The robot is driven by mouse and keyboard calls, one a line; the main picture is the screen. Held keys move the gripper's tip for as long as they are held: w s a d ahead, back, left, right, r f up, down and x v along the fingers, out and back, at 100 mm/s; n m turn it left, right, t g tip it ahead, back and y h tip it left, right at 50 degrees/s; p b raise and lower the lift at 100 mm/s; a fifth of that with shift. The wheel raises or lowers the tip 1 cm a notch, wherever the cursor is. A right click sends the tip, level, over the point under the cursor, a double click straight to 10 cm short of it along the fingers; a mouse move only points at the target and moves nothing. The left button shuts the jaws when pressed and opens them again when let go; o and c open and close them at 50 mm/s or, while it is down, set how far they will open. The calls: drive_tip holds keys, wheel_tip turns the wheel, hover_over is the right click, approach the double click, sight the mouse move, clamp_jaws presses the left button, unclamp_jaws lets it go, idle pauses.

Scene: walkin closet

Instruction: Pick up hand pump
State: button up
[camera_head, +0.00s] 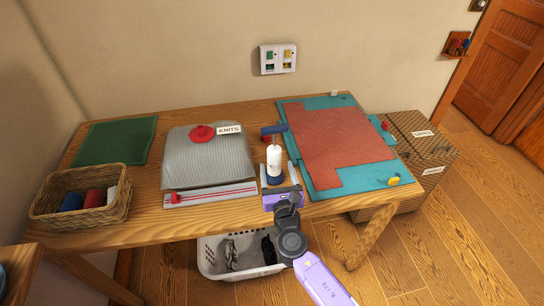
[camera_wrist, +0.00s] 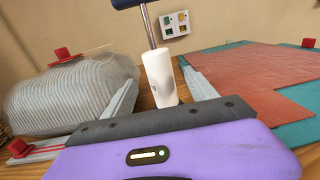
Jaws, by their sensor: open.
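The hand pump (camera_head: 274,158) stands upright on the wooden table, with a white cylinder, a dark blue T-handle on a metal rod and a blue base. In the wrist view the white cylinder (camera_wrist: 160,78) shows between the two grey fingers, and the handle is cut off by the top edge. My gripper (camera_head: 277,170) is open, low at the pump from the table's front side, with one finger on each side of it. In the wrist view a gap shows beside the cylinder at each finger of my gripper (camera_wrist: 159,72). The pump's base is hidden there.
A folded grey knit (camera_head: 205,158) with a red knob lies left of the pump. A teal mat (camera_head: 315,178) with a red sheet (camera_head: 340,145) lies right. A wicker basket (camera_head: 80,208) and green cloth (camera_head: 115,142) are further left. A white laundry basket (camera_head: 215,262) stands below.

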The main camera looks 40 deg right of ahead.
sight(273, 149)
drive_tip(key=shift+r+p+x, duration=0.15)
drive_tip(key=shift+x, duration=2.05)
drive_tip(key=shift+r+p+x, duration=0.1)
drive_tip(key=shift+p+x, duration=0.05)
drive_tip(key=shift+x, duration=2)
clamp_jaws()
